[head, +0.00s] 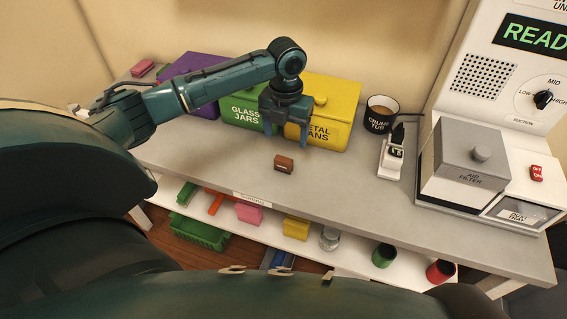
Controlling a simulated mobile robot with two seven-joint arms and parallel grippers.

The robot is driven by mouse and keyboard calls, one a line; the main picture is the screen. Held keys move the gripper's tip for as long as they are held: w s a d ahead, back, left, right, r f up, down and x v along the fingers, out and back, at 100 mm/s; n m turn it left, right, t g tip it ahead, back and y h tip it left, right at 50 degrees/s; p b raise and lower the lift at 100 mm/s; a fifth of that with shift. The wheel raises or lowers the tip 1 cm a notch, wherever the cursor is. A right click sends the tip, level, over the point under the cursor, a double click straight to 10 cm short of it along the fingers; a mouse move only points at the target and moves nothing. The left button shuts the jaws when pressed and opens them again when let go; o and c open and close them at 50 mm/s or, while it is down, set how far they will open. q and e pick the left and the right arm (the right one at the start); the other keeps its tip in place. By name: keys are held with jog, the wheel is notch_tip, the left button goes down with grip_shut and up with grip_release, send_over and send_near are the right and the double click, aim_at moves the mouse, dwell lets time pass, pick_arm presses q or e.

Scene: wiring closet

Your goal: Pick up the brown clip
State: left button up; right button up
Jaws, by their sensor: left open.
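The brown clip (284,164) is a small brown block-like piece lying on the grey counter, in front of the green and yellow boxes. My left gripper (288,131) points down just behind and above the clip, in front of the boxes. Its two fingers are spread apart with nothing seen between them, and it does not touch the clip. My right gripper does not show.
Behind the gripper stand a purple box (200,68), a green box (240,112) and a yellow box (335,95). A dark mug (381,115), a white socket block (391,155) and a large machine (480,130) are at right. Counter around the clip is clear.

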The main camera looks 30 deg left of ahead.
aim_at(283, 159)
pick_arm(q)
notch_tip(283, 159, down, 6)
jog(key=shift+f, duration=0.15)
jog(key=shift+w+a+f, duration=0.1)
jog(key=shift+a+f, duration=0.1)
jog(key=shift+f, duration=1.15)
jog(key=shift+w+a+f, duration=0.1)
jog(key=shift+a+f, duration=0.05)
jog(key=shift+f, duration=1.15)
jog(key=shift+c, duration=0.5)
jog(key=c, duration=0.9)
